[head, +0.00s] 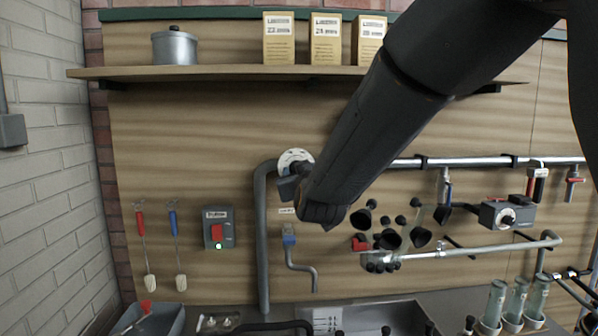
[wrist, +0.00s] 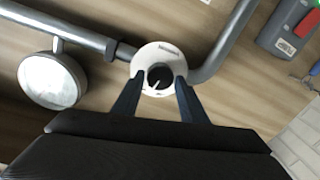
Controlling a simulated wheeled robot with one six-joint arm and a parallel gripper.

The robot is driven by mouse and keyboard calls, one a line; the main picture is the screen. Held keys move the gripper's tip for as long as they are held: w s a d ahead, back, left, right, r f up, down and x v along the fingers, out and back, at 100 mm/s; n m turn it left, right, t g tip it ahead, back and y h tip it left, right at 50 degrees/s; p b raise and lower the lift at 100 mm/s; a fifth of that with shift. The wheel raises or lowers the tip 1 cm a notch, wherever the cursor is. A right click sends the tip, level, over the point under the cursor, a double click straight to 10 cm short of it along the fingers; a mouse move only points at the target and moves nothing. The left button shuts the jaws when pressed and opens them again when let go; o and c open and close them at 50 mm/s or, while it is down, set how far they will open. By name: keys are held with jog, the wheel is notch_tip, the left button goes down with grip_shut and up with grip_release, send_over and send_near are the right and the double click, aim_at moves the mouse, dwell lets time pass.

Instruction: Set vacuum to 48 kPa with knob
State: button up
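The vacuum knob is a dark round knob (wrist: 160,76) on a white disc (wrist: 160,52), with a pale pointer line slanting to the lower left. The disc also shows in the head view (head: 293,155), partly covered by my gripper. My gripper (wrist: 160,79) is open, with one dark finger on each side of the knob and a small gap to it. The gauge (wrist: 49,80) has a pale round face at the left of the wrist view. Its scale and needle are too washed out to read. I cannot make out the gauge in the head view.
Grey pipes (head: 263,230) run from the knob down and along the wall. A switch box (head: 218,228) with a red rocker and green light is to the left. Rubber-lined cups (head: 390,239) hang right of my arm. A shelf (head: 215,72) with a pot and boxes is above.

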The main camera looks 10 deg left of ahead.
jog(key=c, duration=0.6)
jog(key=shift+m+b, duration=0.3)
jog(key=shift+b, duration=0.25)
